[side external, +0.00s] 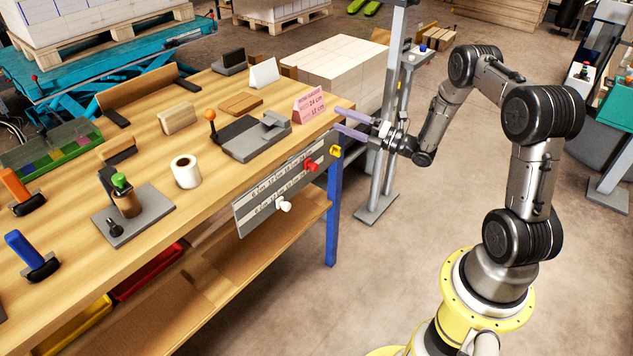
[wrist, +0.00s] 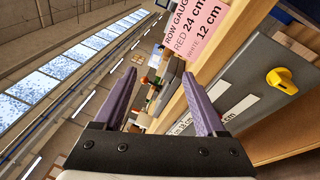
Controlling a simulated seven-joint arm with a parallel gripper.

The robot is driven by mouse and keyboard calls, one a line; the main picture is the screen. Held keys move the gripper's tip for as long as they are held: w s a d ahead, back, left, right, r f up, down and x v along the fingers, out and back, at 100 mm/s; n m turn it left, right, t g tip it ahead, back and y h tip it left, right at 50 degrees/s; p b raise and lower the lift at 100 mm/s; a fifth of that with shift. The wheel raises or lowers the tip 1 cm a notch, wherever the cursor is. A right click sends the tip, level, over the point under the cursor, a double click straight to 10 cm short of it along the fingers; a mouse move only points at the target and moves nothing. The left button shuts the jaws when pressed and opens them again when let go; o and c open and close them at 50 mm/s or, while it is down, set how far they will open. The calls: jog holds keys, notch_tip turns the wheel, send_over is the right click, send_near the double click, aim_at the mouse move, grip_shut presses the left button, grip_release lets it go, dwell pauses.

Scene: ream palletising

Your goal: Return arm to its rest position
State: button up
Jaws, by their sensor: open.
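My gripper (side external: 343,120) is at the right end of the wooden workbench (side external: 150,220), beside its corner and close to the pink sign. Its two purple fingers point left toward the bench. In the wrist view my gripper (wrist: 162,95) has its fingers wide apart with nothing held between them. The fingers look close to the bench edge, but I cannot tell whether they touch it. My arm reaches up from the yellow base, bends over, and comes down to the gripper.
The pink sign (side external: 309,104) stands on the bench corner, and also shows in the wrist view (wrist: 200,35). A gauge plate (side external: 285,190) with red, white and yellow knobs hangs on the bench front. A grey post (side external: 392,100) stands behind my gripper. Open floor (side external: 400,270) lies right of the bench.

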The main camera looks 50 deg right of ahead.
jog(key=w+a+r, duration=0.3)
jog(key=a+r, duration=0.2)
jog(key=r, duration=0.6)
jog(key=w+a+r, duration=0.3)
jog(key=a+r, duration=0.2)
jog(key=r, duration=0.6)
jog(key=s+a+r+m+g+h, duration=0.1)
jog(key=s+a+r+m+h, duration=0.15)
jog(key=r, duration=0.25)
jog(key=s+a+r+m+h, duration=0.1)
jog(key=s+a+r+m, duration=0.2)
jog(key=s+r, duration=0.15)
jog(key=s+a+f+m+g+h, duration=0.1)
jog(key=s+a+m+g+h, duration=0.2)
jog(key=s+m, duration=0.85)
jog(key=s+a+f+m+g+y, duration=0.1)
jog(key=s+f+m+g, duration=0.6)
jog(key=s+f, duration=0.7)
jog(key=s+g+y, duration=0.1)
jog(key=s+g, duration=0.1)
jog(key=s, duration=0.2)
jog(key=shift+s+a+f, duration=0.15)
jog(key=shift+f, duration=0.25)
